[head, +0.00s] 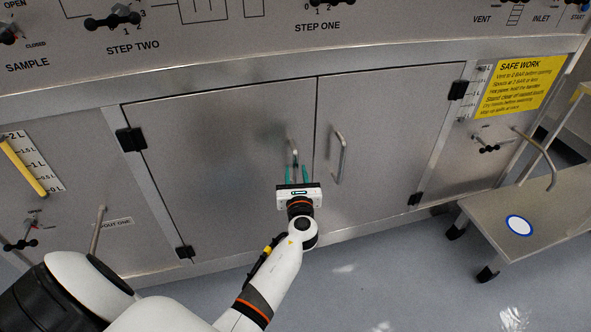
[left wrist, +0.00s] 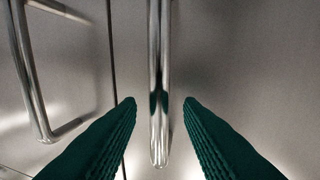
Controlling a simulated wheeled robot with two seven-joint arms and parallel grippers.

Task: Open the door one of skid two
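The skid has two grey metal doors. The left door (head: 220,150) and the right door (head: 385,125) are shut, meeting at a narrow seam. The left door's upright bar handle (head: 295,150) is partly hidden by my left gripper (head: 296,174) in the head view. In the left wrist view the same handle (left wrist: 159,60) runs down between the green fingertips of my left gripper (left wrist: 160,105). The fingers are open, one on each side of the bar, with a gap showing on both sides. The right door's handle (head: 339,158) stands free. My right gripper is not in view.
Black hinges (head: 131,139) sit at the doors' outer edges. A control panel with STEP ONE and STEP TWO knobs (head: 320,6) is above. A low metal cart or step (head: 530,210) stands at the right. The floor (head: 400,265) in front of the doors is clear.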

